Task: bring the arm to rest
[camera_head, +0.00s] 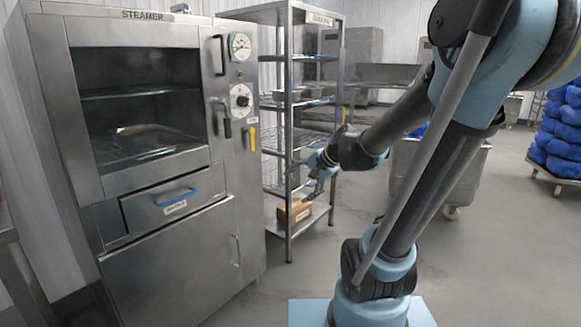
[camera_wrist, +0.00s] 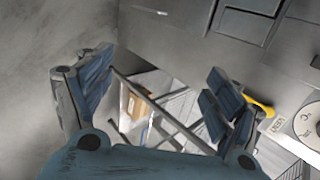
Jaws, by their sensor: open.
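My gripper (camera_head: 318,186) hangs in the air in front of the steel rack, at the end of my bent arm. In the wrist view my gripper (camera_wrist: 150,95) shows its two blue-grey fingers spread wide apart with nothing between them. The fingers appear clear of the rack and of the steamer, though the exact gap cannot be told.
The steamer (camera_head: 225,165) stands at the left with a dark opening and a blue-handled drawer (camera_head: 160,205). The rack (camera_head: 290,130) holds a cardboard box (camera_head: 295,210) low down. A steel bin (camera_head: 465,170) and blue sacks (camera_head: 565,130) stand right. Floor (camera_head: 500,250) is open at front right.

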